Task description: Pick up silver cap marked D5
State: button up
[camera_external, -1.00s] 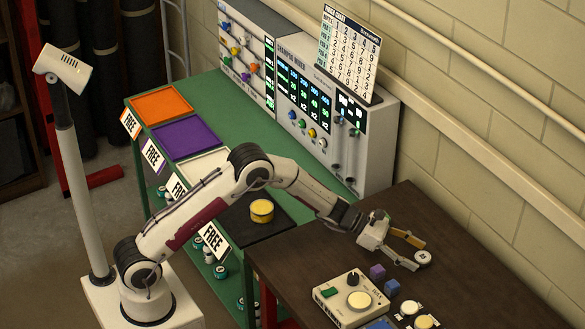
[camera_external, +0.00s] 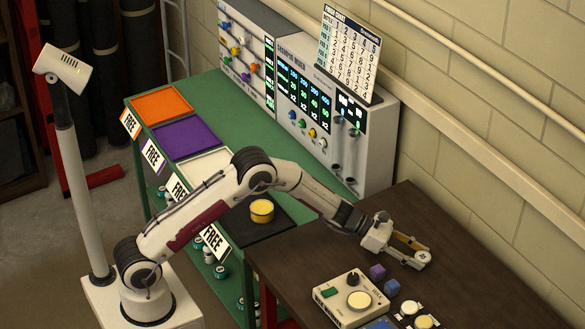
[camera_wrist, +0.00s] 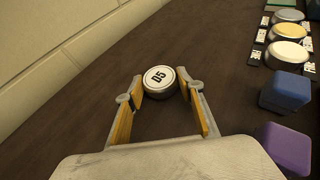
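The silver cap marked D5 (camera_wrist: 160,80) is a round disc with a white top and black lettering. It lies on the dark brown table and also shows at the fingertips in the external view (camera_external: 423,257). My gripper (camera_wrist: 161,84) reaches it from the near side, one yellow-padded finger on each side of it. In the external view my gripper (camera_external: 421,256) is low over the table.
A purple block (camera_external: 377,272) and a blue block (camera_external: 391,287) stand close by, right of the gripper in the wrist view. A cream device (camera_external: 350,298) with a round pad and several other caps (camera_wrist: 290,32) are nearby. The wall (camera_wrist: 70,45) runs along the table's far edge.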

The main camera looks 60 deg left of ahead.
aim_at(422, 259)
dwell(0.3)
jog(key=shift+r, duration=1.7)
jog(key=s+a, duration=0.3)
jog(key=a, duration=0.1)
jog(key=s+a, duration=0.4)
jog(key=a, duration=0.1)
jog(key=s+a, duration=0.4)
jog(key=a, duration=0.1)
jog(key=shift+s, duration=0.15)
